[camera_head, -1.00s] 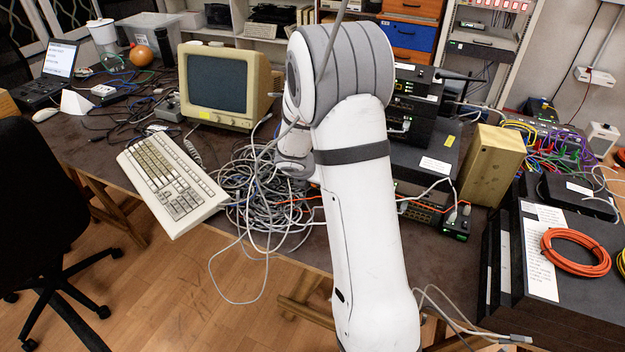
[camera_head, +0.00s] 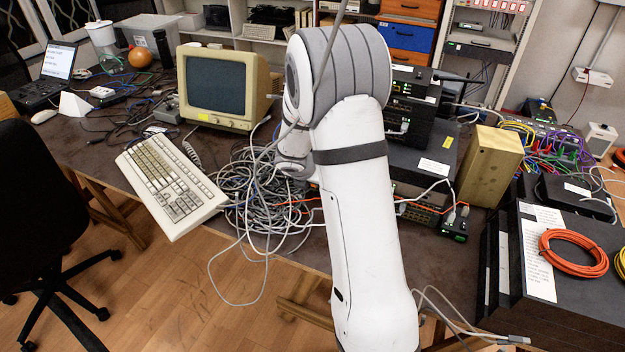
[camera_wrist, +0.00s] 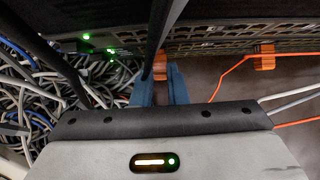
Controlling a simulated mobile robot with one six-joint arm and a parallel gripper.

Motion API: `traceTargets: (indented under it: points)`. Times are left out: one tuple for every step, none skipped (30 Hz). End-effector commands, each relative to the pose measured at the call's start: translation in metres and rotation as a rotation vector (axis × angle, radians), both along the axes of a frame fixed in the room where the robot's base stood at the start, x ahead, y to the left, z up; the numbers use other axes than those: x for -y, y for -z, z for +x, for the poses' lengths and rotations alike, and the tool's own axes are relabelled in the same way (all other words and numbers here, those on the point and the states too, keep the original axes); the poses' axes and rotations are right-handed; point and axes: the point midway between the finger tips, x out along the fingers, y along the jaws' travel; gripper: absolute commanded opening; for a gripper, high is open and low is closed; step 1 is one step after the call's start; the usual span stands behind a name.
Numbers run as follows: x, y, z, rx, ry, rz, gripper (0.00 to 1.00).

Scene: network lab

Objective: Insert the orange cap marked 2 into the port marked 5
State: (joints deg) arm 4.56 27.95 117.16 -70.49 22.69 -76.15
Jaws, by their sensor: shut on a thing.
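My gripper (camera_wrist: 160,90) shows in the wrist view with its blue fingers shut on an orange cap (camera_wrist: 159,68). The cap is at the front edge of a dark rack unit (camera_wrist: 215,42) with a row of openings. I cannot tell whether the cap is inside a port or just in front of one. No number is readable on the cap or the ports. A second orange piece (camera_wrist: 264,57) with an orange cable sits at the unit's front to the right. In the head view my arm hides the gripper and the held cap.
A tangle of grey cables (camera_head: 262,195) lies left of my arm, beside a keyboard (camera_head: 170,185) and a monitor (camera_head: 217,85). A wooden block (camera_head: 490,167) and a small black box with green lights (camera_head: 455,228) stand to the right. A dark cable (camera_wrist: 158,35) crosses close to the gripper.

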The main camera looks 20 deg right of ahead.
Motion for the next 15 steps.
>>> traceTargets:
  points:
    - [0.0007,-0.0002,0.0005,0.0,0.0,0.0,0.0]
    - [0.001,-0.0003,0.0008,0.0,0.0,0.0,0.0]
    - [0.0013,-0.0002,0.0012,0.0,0.0,0.0,0.0]
    - [0.0017,-0.0002,0.0015,0.0,0.0,0.0,0.0]
    - [0.0021,-0.0002,0.0018,-0.001,0.001,-0.001,0.0]
    - [0.0025,-0.0001,0.0022,-0.001,0.001,-0.001,0.0]
    - [0.0029,0.0,0.0025,-0.001,0.001,0.0,0.0]
    - [0.0032,0.0,0.0028,-0.001,0.001,0.0,0.0]
    - [0.0036,0.0,0.0032,-0.001,0.001,0.0,0.0]
    - [0.004,0.0,0.0035,-0.001,0.001,0.0,0.0]
    - [0.0041,0.0001,0.0036,-0.001,0.001,-0.001,0.14]
    - [0.004,0.0002,0.0037,-0.001,0.001,-0.001,0.17]
    - [0.004,0.0001,0.0036,0.0,0.0,0.0,0.19]
    - [0.004,0.0001,0.0036,0.0,0.0,0.0,0.22]
    - [0.004,0.0001,0.0036,0.0,0.0,0.0,0.25]
